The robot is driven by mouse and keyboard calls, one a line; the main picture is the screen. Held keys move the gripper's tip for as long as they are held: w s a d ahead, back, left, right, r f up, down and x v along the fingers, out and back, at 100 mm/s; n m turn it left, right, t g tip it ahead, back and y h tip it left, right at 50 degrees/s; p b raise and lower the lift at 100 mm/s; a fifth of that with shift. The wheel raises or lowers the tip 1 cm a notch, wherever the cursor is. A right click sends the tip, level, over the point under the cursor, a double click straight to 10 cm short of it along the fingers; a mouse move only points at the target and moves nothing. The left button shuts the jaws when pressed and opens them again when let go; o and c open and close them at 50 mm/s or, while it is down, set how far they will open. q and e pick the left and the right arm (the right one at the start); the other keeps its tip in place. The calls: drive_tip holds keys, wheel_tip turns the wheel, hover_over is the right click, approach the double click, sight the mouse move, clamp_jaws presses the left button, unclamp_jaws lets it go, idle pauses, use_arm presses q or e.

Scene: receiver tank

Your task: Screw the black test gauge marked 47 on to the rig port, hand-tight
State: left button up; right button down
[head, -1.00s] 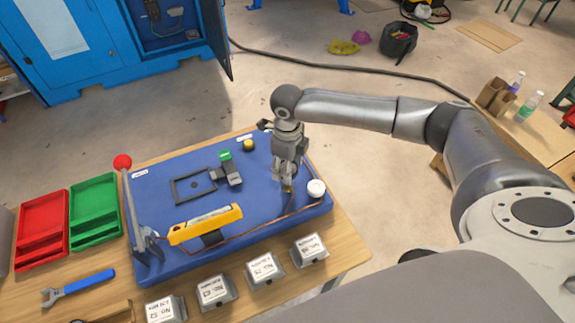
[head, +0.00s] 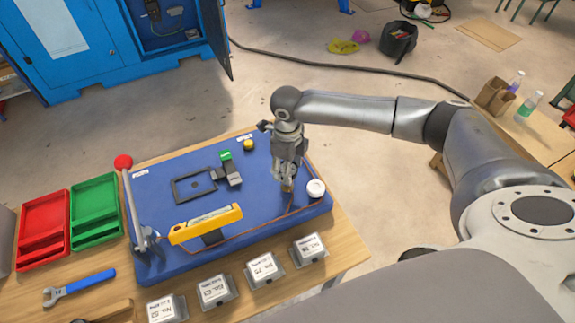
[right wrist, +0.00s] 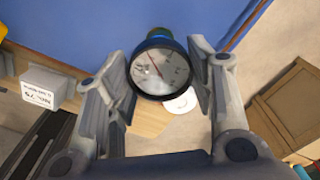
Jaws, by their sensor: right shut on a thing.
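My right gripper (head: 287,182) points down over the right part of the blue rig board (head: 250,212). The number on the gauge cannot be read. A small brass-coloured part (head: 287,188) shows at the fingertips in the head view. The port itself is hidden, so I cannot tell how the gauge sits on it. My left gripper is not in view.
A white round cap (head: 316,188) is close right of the gripper. Several labelled grey boxes (head: 265,270) line the front. Red (head: 42,228) and green (head: 95,210) trays are left.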

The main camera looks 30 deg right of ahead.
drive_tip(key=shift+f, duration=0.4)
idle(0.4)
